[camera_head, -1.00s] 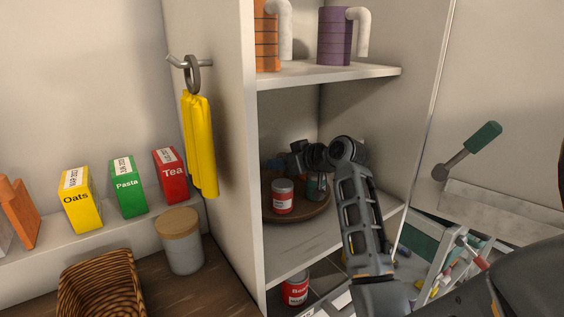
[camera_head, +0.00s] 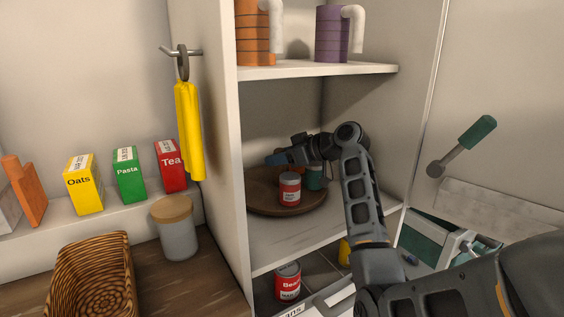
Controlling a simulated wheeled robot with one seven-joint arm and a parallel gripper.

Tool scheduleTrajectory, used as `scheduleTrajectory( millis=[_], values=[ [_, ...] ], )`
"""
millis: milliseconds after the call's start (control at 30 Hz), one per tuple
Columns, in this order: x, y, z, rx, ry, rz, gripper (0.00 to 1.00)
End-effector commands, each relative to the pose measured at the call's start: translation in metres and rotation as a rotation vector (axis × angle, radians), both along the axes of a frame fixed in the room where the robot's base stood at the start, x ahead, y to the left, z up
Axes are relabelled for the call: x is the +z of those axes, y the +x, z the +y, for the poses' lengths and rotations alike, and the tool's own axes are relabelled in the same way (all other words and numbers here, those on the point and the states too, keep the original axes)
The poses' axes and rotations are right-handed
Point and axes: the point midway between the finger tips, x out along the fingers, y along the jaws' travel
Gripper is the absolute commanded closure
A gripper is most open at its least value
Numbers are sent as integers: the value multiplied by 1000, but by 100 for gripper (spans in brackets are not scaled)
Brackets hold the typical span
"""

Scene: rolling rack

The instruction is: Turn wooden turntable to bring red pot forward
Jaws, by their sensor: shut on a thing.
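The round wooden turntable (camera_head: 258,201) sits on the middle shelf of the rack. My gripper (camera_head: 275,159) points left from my wrist, over the turntable's back left part.
The upper shelf (camera_head: 320,70) with an orange mug (camera_head: 256,32) and a purple mug (camera_head: 332,34) is above my wrist. The rack's left side wall (camera_head: 215,150) is close to my gripper. A red can (camera_head: 288,281) stands below. A wicker basket (camera_head: 95,275) is at left.

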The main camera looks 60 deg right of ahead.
Motion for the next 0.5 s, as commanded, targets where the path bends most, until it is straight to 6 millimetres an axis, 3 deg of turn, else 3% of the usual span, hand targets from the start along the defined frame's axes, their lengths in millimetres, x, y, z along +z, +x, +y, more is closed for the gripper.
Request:
scheduleTrajectory(
  millis=[500],
  values=[
    [0,0,0,209,-1,-1,100]
  ],
)
